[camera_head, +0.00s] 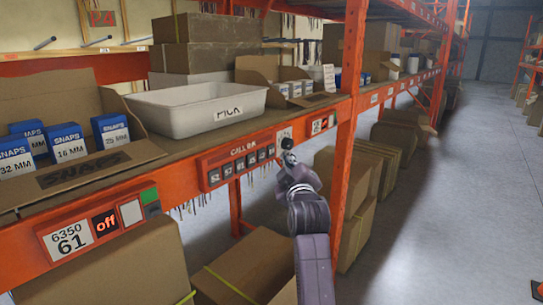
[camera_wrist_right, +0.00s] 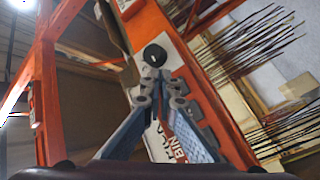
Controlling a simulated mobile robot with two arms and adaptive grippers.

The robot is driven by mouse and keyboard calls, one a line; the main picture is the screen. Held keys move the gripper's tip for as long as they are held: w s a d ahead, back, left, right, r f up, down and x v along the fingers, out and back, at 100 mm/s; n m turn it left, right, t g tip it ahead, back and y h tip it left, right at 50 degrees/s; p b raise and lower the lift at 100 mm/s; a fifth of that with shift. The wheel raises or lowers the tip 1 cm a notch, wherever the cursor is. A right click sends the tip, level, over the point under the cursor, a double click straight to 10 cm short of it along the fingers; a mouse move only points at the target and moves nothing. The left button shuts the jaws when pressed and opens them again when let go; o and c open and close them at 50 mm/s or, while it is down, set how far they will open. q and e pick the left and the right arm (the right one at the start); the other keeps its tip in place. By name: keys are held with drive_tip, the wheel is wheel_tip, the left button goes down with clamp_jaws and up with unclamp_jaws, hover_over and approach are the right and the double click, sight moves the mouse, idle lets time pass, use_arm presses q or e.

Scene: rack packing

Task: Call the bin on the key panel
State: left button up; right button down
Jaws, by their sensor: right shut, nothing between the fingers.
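The key panel (camera_head: 240,161) reads CALL BIN and sits on the front of the orange shelf beam, with a row of small dark numbered keys. A round black button (camera_head: 287,143) is at its right end on a light plate. My right gripper (camera_head: 288,158) is shut and empty, with its tips at or just in front of this button. In the right wrist view the shut fingertips (camera_wrist_right: 153,76) point at the black button (camera_wrist_right: 154,55); I cannot tell whether they touch. The panel's keys (camera_wrist_right: 196,117) lie beside the fingers. My left gripper is not in view.
A white bin (camera_head: 200,108) marked PICK stands on the shelf above the panel. Cardboard trays with SNAPS boxes (camera_head: 110,130) are to its left. An orange upright (camera_head: 347,120) stands right of my gripper. A 6350 61 label (camera_head: 68,235) has a display reading off.

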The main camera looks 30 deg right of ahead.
sight(275, 148)
drive_tip(key=shift+w+a, duration=0.35)
drive_tip(key=shift+w, duration=0.55)
idle(0.8)
drive_tip(key=shift+w+a+r+p, duration=0.1)
drive_tip(key=shift+w+a+p, duration=0.05)
drive_tip(key=shift+w+p, duration=0.15)
drive_tip(key=shift+w, duration=0.1)
drive_tip(key=shift+w+a, duration=0.2)
drive_tip(key=shift+w, duration=0.2)
idle(0.7)
drive_tip(key=shift+s, duration=0.1)
drive_tip(key=shift+s+d+p, duration=0.3)
drive_tip(key=shift+s+p, duration=0.3)
drive_tip(key=shift+s, duration=0.1)
